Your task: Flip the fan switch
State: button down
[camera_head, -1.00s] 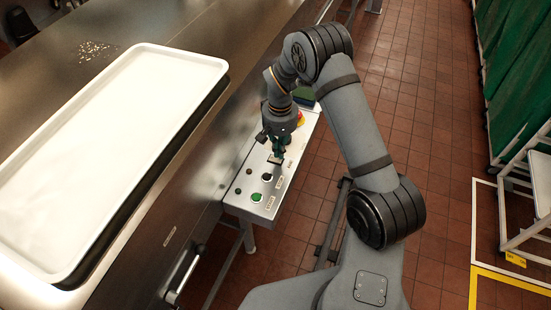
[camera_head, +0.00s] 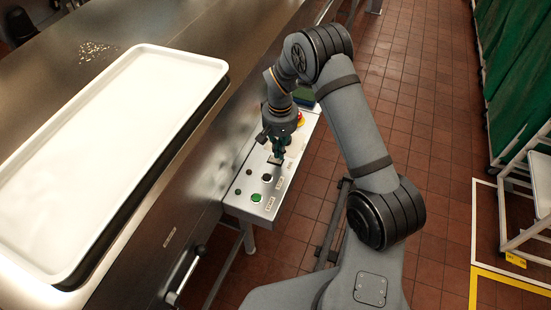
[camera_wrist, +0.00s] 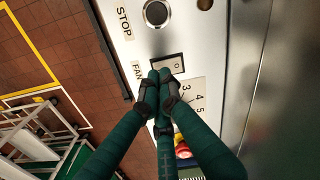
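I cannot tell whether the tips touch the rocker. In the head view, my gripper (camera_head: 278,160) points down over the grey control panel (camera_head: 240,201), and the switch is mostly hidden by the fingers. The gripper holds nothing that I can see.
The panel carries a green button (camera_head: 257,198), a dark round button (camera_head: 267,178), a numbered dial plate (camera_wrist: 192,95) and a red and yellow button (camera_wrist: 183,150). A white tray (camera_head: 140,62) lies on the metal worktop to the left. Tiled floor is open to the right.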

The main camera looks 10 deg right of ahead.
jog(key=shift+f+b, duration=1.1)
jog(key=shift+f, duration=0.05)
dwell(0.5)
jog(key=shift+s+r, duration=0.1)
jog(key=shift+r+p, duration=2.3)
jog(key=shift+r, duration=1.15)
jog(key=shift+f, duration=0.15)
